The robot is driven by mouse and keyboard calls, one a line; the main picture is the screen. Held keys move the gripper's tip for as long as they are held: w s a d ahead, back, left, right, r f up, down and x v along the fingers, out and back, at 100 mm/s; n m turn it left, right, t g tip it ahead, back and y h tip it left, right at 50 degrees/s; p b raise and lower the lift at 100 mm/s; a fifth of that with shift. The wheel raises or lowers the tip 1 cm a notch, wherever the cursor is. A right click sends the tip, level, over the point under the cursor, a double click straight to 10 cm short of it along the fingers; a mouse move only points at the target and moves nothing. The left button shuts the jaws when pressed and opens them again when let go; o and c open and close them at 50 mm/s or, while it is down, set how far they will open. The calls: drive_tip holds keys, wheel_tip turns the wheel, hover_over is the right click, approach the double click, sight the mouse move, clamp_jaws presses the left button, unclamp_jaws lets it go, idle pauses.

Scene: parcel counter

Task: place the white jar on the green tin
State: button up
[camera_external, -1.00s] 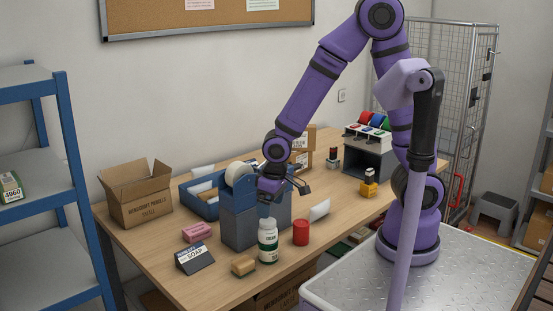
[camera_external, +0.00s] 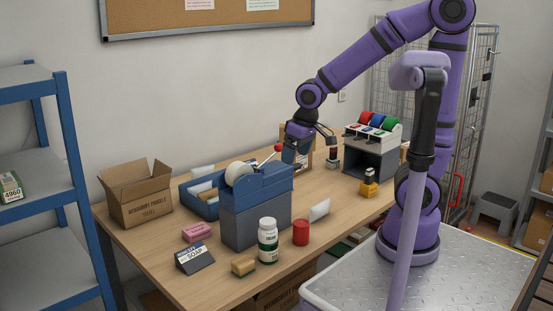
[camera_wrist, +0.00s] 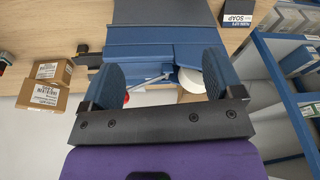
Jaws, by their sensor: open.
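I cannot make out a green tin in either view. My gripper (camera_external: 311,147) is open and empty, raised above the counter behind and to the right of the dispenser, well away from the jar. In the wrist view my open fingers (camera_wrist: 160,72) frame part of the dispenser. The jar does not show in the wrist view.
The tall tape dispenser (camera_external: 257,215), with a red-knobbed lever (camera_external: 270,155), stands mid-counter. Boxes (camera_wrist: 45,85) show in the wrist view.

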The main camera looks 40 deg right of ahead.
drive_tip(key=s+d+r+m+t, duration=0.1)
drive_tip(key=s+d+r, duration=0.4)
drive_tip(key=d, duration=0.2)
drive_tip(key=s+d+r+m+t+h, duration=0.1)
drive_tip(key=s+d+r, duration=0.5)
drive_tip(key=d, duration=0.2)
drive_tip(key=shift+s+m+t, duration=0.25)
drive_tip(key=shift+m+t, duration=0.15)
